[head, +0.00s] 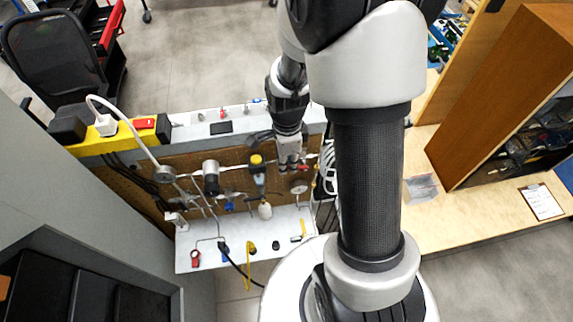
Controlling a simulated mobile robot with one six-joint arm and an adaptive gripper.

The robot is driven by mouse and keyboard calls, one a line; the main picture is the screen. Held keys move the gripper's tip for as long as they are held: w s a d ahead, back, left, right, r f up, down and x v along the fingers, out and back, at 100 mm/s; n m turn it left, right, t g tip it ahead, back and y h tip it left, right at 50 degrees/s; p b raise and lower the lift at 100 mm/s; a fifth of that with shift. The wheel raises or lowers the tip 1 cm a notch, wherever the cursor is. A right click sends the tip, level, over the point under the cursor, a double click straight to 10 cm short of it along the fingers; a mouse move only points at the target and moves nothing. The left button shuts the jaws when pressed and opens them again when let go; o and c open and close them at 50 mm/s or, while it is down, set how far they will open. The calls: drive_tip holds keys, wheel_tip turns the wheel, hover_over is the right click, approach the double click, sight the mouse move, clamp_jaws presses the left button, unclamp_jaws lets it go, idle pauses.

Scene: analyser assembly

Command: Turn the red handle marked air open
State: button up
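My gripper (289,160) points down in front of the brown pegboard (180,165), at its right part. It is small in the picture, and I cannot tell whether its fingers are open or shut. A small red part (303,168) shows right beside the fingertips, above a round gauge (298,187). It looks like a handle, but no marking is readable and I cannot tell whether the gripper touches it. Another red handle-like part (195,259) is at the left of the lower white shelf (212,238), apart from my gripper.
The pegboard carries pipes, a grey cylinder (211,178) and a blue valve handle (228,206). A yellow rail (100,142) with a plug is at the left. White coiled tubing (328,168) hangs right of the gripper. A wooden bench (470,228) stands at the right.

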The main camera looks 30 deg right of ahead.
drive_tip(key=shift+f, duration=1.3)
drive_tip(key=shift+c, duration=0.3)
clamp_jaws()
